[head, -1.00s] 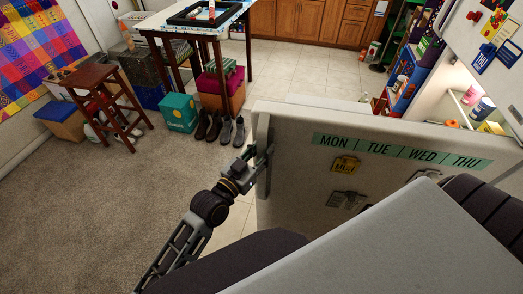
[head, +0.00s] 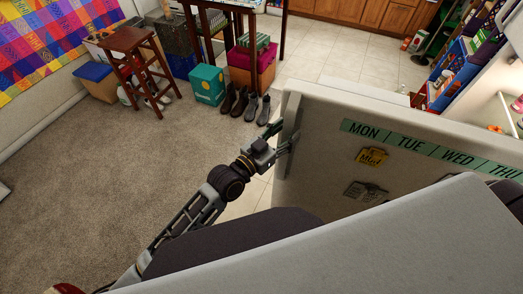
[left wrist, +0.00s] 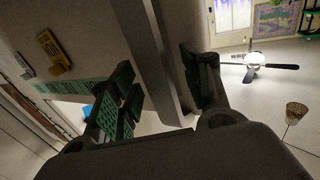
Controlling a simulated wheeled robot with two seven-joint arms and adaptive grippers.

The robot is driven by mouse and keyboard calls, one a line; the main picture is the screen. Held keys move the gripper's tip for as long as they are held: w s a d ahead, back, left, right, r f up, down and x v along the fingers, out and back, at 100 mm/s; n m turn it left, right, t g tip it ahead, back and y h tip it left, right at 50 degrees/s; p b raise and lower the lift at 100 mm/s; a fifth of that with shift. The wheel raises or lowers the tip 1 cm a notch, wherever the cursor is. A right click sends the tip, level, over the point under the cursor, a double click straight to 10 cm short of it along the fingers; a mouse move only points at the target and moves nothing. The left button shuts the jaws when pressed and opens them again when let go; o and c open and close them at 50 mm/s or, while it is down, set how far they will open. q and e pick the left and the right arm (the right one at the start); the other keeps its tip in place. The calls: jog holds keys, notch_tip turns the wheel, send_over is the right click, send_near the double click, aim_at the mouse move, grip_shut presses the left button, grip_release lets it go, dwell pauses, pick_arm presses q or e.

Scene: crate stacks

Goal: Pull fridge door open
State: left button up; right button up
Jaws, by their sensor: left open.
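The fridge door (head: 330,125) stands open in the head view, a pale panel with a green weekday strip and magnet clips. An upright handle (head: 291,135) runs along its left edge. My left gripper (head: 279,137) is open at this edge, one finger left of the handle and the other close to it. In the left wrist view, the fingers of my left gripper (left wrist: 160,95) stand apart on either side of an upright pale bar (left wrist: 160,55). I cannot tell whether either finger touches it. My right gripper is not in view.
Carpet (head: 120,190) to the left of the door is largely clear. A wooden stool (head: 135,60), a teal box (head: 207,84) and several shoes (head: 245,104) stand beyond the door. Lit fridge shelves (head: 507,115) show at the right edge.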

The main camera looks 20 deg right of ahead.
pick_arm(q)
jog(key=v, duration=1)
jog(key=shift+s+a, duration=0.15)
jog(key=shift+a, duration=0.15)
jog(key=shift+f, duration=0.15)
dwell(0.9)
